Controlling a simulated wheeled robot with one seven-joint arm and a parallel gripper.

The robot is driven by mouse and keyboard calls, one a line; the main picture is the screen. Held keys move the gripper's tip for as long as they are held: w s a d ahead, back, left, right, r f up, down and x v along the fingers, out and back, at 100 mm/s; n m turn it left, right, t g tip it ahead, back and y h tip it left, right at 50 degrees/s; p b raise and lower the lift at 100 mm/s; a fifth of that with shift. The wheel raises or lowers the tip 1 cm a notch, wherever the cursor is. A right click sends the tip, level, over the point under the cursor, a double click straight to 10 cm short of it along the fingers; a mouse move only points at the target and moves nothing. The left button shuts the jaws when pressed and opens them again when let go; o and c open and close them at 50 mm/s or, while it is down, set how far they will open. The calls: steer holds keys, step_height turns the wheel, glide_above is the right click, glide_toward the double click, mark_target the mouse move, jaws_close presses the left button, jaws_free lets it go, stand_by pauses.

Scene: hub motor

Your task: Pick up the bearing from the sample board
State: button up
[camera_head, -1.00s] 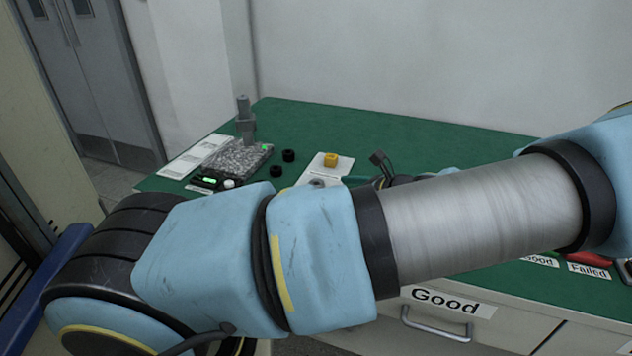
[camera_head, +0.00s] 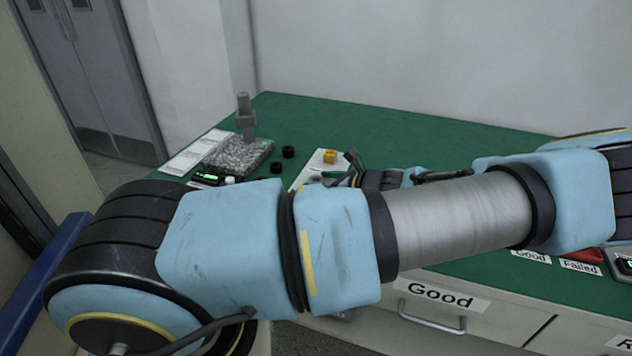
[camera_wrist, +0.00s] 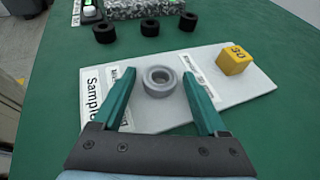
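The bearing (camera_wrist: 159,81) is a grey metal ring lying flat on the white sample board (camera_wrist: 245,92) in the wrist view. My gripper (camera_wrist: 159,75) is open, with one teal finger on each side of the bearing and a visible gap on both sides. I cannot tell how high the fingertips are above the board. A yellow block (camera_wrist: 234,61) marked "30" sits on the board to the right. In the head view the board (camera_head: 303,177) shows beyond my arm with the yellow block (camera_head: 330,156) on it; I cannot make out the bearing there.
Several black rings (camera_wrist: 150,27) lie on the green table (camera_wrist: 55,110) beyond the board. A granite-based gauge stand (camera_head: 238,155) stands at the table's left. The table's back middle is clear.

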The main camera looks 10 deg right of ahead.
jaws_close()
stand_by(0.4)
steer(key=shift+r, duration=0.15)
